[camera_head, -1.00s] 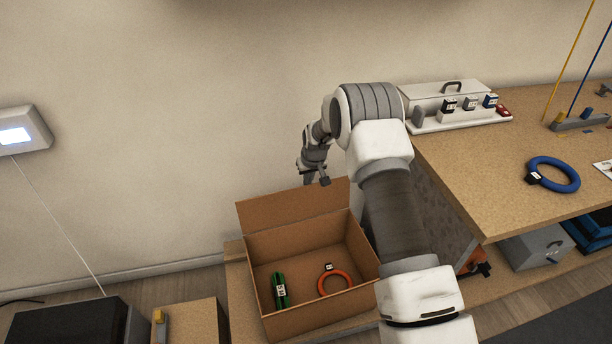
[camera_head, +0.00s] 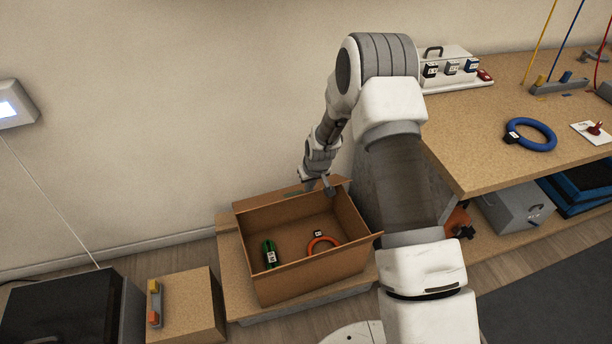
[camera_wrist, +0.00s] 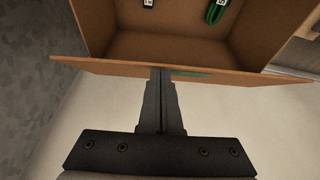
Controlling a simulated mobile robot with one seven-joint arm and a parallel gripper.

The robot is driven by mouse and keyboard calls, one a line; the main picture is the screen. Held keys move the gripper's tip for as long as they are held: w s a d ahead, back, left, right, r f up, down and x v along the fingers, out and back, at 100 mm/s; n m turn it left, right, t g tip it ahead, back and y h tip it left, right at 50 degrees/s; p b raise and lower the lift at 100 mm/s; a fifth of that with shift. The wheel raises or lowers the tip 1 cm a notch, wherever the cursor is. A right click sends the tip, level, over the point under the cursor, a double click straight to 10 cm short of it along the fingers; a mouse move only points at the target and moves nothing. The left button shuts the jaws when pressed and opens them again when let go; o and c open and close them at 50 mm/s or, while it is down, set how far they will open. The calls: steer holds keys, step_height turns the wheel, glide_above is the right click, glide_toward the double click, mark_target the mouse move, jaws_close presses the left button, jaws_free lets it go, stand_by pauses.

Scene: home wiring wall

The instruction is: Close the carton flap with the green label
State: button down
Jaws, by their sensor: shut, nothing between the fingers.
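The open carton (camera_head: 310,279) stands on a low wooden shelf. Its back flap (camera_head: 250,206) shows as a narrow strip along the rear edge, seen nearly edge-on, with a sliver of green label (camera_head: 292,194). In the wrist view the flap (camera_wrist: 105,67) crosses the picture, and the green label (camera_wrist: 190,73) shows just right of the fingertips. My gripper (camera_head: 322,188) is shut and empty at the flap's right half. Its fingertips (camera_wrist: 161,70) overlap the flap in the wrist view; whether they touch it is hard to tell.
Inside the carton lie a green cable bundle (camera_head: 270,254) and an orange ring (camera_head: 322,244). The workbench (camera_head: 480,150) stands to the right, with a blue ring (camera_head: 531,134) and a white case on it. The wall is close behind the carton.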

steer(key=s+d+f+t+b, duration=0.1)
steer(key=s+f+t+b, duration=0.2)
steer(key=f+b, duration=0.2)
steer(key=shift+s+f+y, duration=0.15)
steer(key=shift+s+y, duration=0.1)
steer(key=shift+y, duration=0.15)
stand_by(0.6)
